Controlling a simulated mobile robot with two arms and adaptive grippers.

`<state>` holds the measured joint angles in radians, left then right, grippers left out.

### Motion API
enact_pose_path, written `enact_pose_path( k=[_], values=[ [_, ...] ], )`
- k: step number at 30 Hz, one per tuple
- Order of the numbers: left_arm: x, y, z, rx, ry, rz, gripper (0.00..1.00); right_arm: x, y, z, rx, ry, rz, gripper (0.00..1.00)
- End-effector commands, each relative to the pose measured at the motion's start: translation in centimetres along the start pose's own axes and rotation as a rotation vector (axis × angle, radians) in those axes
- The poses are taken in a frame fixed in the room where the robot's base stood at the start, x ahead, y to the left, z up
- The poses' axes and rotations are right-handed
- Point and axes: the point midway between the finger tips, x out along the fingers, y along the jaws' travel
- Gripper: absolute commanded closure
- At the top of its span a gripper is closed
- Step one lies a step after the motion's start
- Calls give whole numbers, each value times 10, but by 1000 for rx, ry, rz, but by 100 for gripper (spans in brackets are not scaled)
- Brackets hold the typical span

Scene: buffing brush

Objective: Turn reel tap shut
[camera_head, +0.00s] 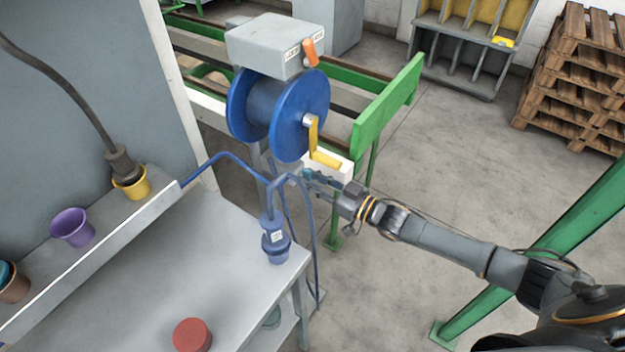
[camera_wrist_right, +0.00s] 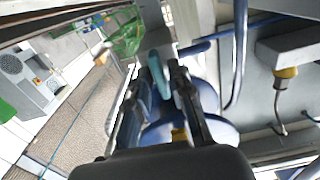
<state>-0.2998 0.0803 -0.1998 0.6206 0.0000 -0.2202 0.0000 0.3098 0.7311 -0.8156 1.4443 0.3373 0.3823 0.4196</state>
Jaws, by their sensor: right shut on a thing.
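The hose reel (camera_head: 290,115) is blue, with a yellow crank (camera_head: 316,140) on its right side and a grey box above it. A small teal lever (camera_head: 308,175), which looks like the reel tap, sits low beside the reel. My right gripper (camera_head: 318,182) reaches it from the right, below the crank. In the right wrist view the teal lever (camera_wrist_right: 159,76) lies between the two fingers of my right gripper (camera_wrist_right: 160,85), which is shut on it. The tap's body is mostly hidden by the gripper. My left gripper is not in view.
A white block (camera_head: 330,165) is just above my right gripper. An orange lever (camera_head: 309,52) is on the grey box (camera_head: 272,45). A grey table (camera_head: 150,285) with a blue plug (camera_head: 276,242) and a red disc (camera_head: 192,335) stands at the left.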

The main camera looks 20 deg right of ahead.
Motion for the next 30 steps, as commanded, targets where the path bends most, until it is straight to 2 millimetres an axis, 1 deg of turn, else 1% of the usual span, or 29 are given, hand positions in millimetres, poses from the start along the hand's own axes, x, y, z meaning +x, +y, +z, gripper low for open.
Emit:
enact_pose_path(
  k=[12, 13, 14, 24, 26, 29, 30],
  values=[
    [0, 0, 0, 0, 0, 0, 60, -1, 0, 2, 7, -4, 0, 100],
    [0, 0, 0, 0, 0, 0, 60, -1, 0, 2, 7, -4, 0, 73],
    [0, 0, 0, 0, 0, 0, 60, -1, 0, 2, 7, -4, 0, 67],
    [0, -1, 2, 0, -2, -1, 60, -2, 0, 1, 6, -2, 0, 67],
    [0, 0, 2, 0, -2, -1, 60, -7, 0, 2, 6, -3, 0, 67],
    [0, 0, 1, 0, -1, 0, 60, -21, 0, 2, 6, -5, 1, 67],
    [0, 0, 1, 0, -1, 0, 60, -28, 0, 2, 6, -6, 0, 67]
  ],
)
